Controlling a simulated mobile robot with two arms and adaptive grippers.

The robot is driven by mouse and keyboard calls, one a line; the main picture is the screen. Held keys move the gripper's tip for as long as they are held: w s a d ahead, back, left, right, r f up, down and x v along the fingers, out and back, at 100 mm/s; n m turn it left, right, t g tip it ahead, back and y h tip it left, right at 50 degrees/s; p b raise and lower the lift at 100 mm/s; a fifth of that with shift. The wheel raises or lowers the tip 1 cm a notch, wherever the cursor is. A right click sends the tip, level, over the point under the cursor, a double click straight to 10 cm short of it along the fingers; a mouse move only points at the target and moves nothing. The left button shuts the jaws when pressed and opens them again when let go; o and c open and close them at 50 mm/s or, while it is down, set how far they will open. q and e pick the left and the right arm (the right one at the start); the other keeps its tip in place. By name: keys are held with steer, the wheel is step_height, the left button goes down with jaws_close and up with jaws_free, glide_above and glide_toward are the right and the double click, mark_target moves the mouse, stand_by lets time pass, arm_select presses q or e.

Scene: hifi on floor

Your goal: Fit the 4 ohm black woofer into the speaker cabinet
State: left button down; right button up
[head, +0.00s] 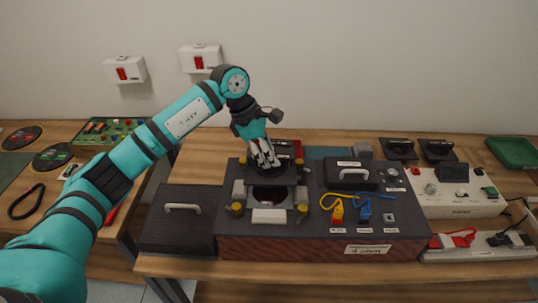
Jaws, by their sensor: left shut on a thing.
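The speaker cabinet (310,247) is a wide box with a dark top and red-brown front, with a white label that seems to read 4 ohms (368,249). A round opening (269,195) shows in its top, with yellow and pale blocks around it. My left gripper (266,163) points down over this opening, shut on a dark square-edged part that looks like the black woofer (270,177). The fingers hide part of it, and I cannot tell if it touches the cabinet. My right gripper is not in view.
Two black square-framed parts (398,149) (438,150) lie at the back right. A black handled panel (351,175) and yellow and blue leads (365,210) are on the cabinet. A dark handled box (178,222) stands left. A white device (458,198) and power strip (478,246) are right.

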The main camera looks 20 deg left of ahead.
arm_select(q)
steer(key=shift+f+b, duration=0.65)
steer(key=shift+f, duration=0.05)
steer(key=shift+f+b, duration=3)
steer(key=shift+f, duration=0.75)
steer(key=shift+f, duration=0.15)
steer(key=c, duration=1.2)
jaws_free()
steer(key=shift+c, duration=0.2)
steer(key=shift+s+f, duration=0.1)
steer(key=shift+f, duration=0.05)
steer(key=v, duration=1.2)
steer(key=shift+r, duration=0.2)
